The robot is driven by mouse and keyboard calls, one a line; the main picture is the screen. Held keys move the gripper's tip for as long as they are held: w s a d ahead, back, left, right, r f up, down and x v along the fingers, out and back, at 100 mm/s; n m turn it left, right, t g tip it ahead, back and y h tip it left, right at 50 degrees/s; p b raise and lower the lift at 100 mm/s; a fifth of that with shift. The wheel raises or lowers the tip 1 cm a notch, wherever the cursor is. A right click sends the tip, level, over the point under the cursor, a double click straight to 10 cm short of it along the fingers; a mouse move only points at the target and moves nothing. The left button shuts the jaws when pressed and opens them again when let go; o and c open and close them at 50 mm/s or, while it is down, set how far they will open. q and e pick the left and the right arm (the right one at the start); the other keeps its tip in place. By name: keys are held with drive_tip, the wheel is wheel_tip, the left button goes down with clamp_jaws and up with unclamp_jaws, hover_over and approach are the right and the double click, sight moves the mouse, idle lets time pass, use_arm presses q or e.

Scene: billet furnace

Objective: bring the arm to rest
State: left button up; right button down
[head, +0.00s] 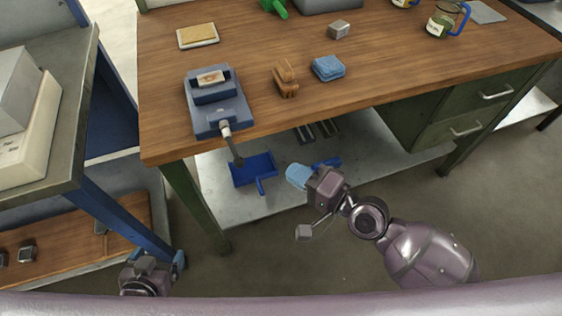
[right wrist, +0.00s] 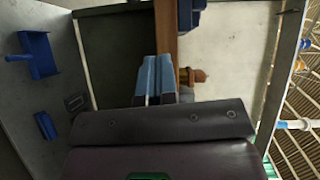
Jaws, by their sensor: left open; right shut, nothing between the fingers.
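My right arm reaches in from the lower right in the head view. My right gripper (head: 297,175), with light blue fingertips, is in front of the bench's front edge, over the lower shelf. Its fingers are shut with nothing between them; the closed fingers also show in the right wrist view (right wrist: 157,80). My left gripper (head: 154,264) is at the lower left of the head view, near the foot of the blue-framed side table. It is open and seems empty. Most of my left arm is out of the picture.
The wooden bench (head: 390,62) carries a blue-grey device (head: 216,118) with a lever, a brown wooden piece (head: 285,78), a blue block (head: 328,67) and a metal cube (head: 339,29). A blue dustpan (head: 254,168) lies on the lower shelf. Floor at lower right is clear.

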drive_tip(key=shift+v, duration=0.8)
drive_tip(key=d+f+n+t+h, duration=0.2)
drive_tip(key=d+f+n+h, duration=0.3)
drive_tip(key=d+n+h, duration=0.5)
drive_tip(key=s+d+f+m+g+h, duration=0.2)
drive_tip(key=s+d+f+h, duration=0.1)
drive_tip(key=s+d+f, duration=0.5)
drive_tip(key=s+d+p, duration=0.1)
drive_tip(key=s+d, duration=0.2)
drive_tip(key=s, duration=0.1)
drive_tip(key=shift+d+h, duration=0.3)
drive_tip(key=shift+d, duration=0.05)
